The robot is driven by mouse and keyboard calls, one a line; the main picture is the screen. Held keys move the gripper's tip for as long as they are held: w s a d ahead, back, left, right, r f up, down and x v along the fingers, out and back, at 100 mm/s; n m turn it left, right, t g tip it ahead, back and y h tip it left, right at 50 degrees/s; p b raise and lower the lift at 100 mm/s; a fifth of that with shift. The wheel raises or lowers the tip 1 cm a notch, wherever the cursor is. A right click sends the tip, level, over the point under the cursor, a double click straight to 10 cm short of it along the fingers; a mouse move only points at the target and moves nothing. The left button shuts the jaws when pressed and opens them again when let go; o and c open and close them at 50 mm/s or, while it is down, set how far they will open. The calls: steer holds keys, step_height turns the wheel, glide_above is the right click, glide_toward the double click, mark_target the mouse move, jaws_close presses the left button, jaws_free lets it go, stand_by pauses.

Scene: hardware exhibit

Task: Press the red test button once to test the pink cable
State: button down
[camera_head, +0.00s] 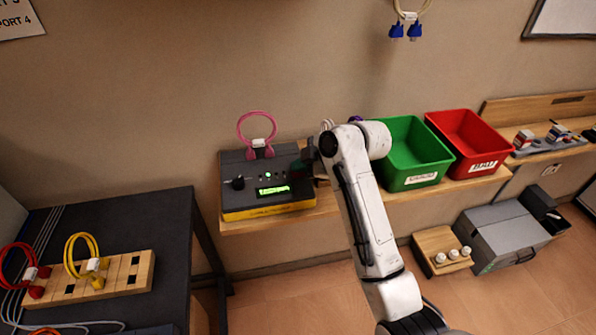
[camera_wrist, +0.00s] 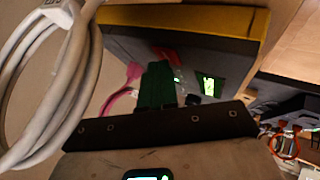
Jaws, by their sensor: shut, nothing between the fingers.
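The dark grey tester box (camera_head: 240,195) with a yellow base stands on the wooden wall shelf. The pink cable (camera_head: 257,118) loops up from its top, both pink plugs at the box; part of it shows in the wrist view (camera_wrist: 132,72). A green display (camera_head: 272,190) and a small green light are lit. My gripper (camera_head: 303,168) is at the box's right side; in the wrist view its green fingers (camera_wrist: 157,85) are shut and empty, over the box face. A reddish patch beside the fingertips may be the red button; it is mostly hidden, and contact cannot be told.
A green bin (camera_head: 412,150) and a red bin (camera_head: 470,140) stand right of my arm on the shelf. A dark table (camera_head: 150,220) at left holds a wooden block (camera_head: 120,280) with yellow and red cables. A cable with blue plugs (camera_head: 405,28) hangs on the wall.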

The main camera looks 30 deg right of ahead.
mark_target(301, 175)
steer(key=shift+r, duration=0.1)
steer(key=shift+r+p, duration=0.75)
steer(key=shift+p, duration=0.05)
step_height(301, 175, up, 5)
steer(key=p, duration=0.4)
steer(key=shift+f, duration=0.1)
stand_by(0.8)
